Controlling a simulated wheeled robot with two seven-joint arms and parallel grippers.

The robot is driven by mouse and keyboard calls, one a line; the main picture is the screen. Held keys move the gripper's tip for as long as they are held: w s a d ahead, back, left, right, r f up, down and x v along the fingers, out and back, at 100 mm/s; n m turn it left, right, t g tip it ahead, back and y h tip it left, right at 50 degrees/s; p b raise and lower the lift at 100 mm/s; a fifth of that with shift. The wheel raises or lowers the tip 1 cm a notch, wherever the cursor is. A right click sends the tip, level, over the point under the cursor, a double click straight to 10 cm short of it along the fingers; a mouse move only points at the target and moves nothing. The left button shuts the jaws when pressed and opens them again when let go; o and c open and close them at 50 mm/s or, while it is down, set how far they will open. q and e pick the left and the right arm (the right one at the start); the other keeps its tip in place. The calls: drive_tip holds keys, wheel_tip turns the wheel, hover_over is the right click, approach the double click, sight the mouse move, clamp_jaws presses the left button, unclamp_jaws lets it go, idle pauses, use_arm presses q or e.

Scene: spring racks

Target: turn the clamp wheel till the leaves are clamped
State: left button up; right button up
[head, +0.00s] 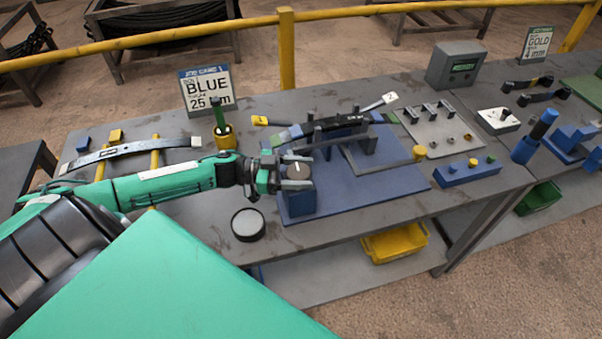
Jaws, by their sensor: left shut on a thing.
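My left gripper (284,186) reaches in from the left. It is shut on the clamp wheel (297,171), a small round grey piece with a pale mark, on top of a blue block (300,204). The block stands at the front left of the blue clamp base (381,193). Behind it, the dark leaves (343,121) lie across dark upright posts on the base, with yellow and white tags at their ends. I cannot tell how tightly the leaves are held. My right gripper is not in view.
A dark round puck (248,225) lies in front of my left gripper. A curved leaf (130,153) rests at left. A grey plate with parts (437,132) and a blue block (467,173) are at right.

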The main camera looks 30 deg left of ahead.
use_arm(q)
drive_tip(key=m+g+h+b, duration=0.1)
drive_tip(key=m+g+b, duration=0.1)
drive_tip(key=g, duration=0.1)
drive_tip(key=m+g+h+b, duration=0.1)
drive_tip(key=m+g+b, duration=0.1)
drive_tip(key=g, duration=0.1)
drive_tip(key=shift+f+m, duration=0.15)
drive_tip(key=shift+m, duration=0.15)
drive_tip(key=shift+s+m+g+h+b, duration=0.15)
drive_tip(key=shift+m+g+b, duration=0.5)
drive_tip(key=shift+g, duration=0.45)
drive_tip(key=shift+w+m+g+h+b, duration=0.15)
drive_tip(key=shift+m+g+b, duration=0.5)
drive_tip(key=shift+g, duration=0.45)
drive_tip(key=shift+s+g, duration=0.1)
drive_tip(key=shift+g, duration=0.2)
drive_tip(key=o, duration=1)
drive_tip(key=shift+c, duration=0.2)
